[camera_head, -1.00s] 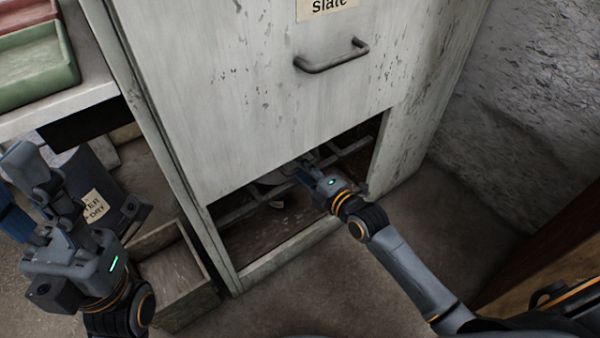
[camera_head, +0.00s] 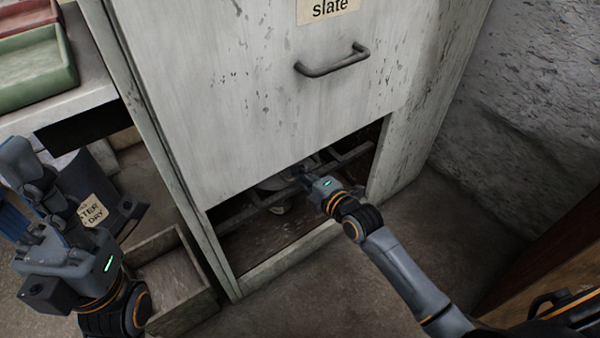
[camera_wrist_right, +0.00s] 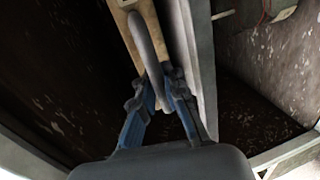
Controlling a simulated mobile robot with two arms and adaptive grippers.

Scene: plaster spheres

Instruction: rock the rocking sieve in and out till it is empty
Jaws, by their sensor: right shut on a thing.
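The rocking sieve is mostly hidden in the low opening of a pale cabinet; a round greyish part (camera_head: 272,184), perhaps its pan, shows behind the front panel. My right gripper (camera_head: 304,174) reaches into this opening. In the right wrist view its blue-lined fingers (camera_wrist_right: 162,92) are shut on a grey, curved handle (camera_wrist_right: 146,42), which stands out in front of a tan strip. How much is in the sieve is hidden.
The cabinet front (camera_head: 260,110) has a metal handle (camera_head: 332,60) and a "slate" label (camera_head: 328,8). Dark rails (camera_head: 350,155) cross the opening. A wooden crate (camera_head: 170,285) and a labelled dark bin (camera_head: 108,190) stand left. Green tray (camera_head: 40,75) lies on a bench. A rough wall is right.

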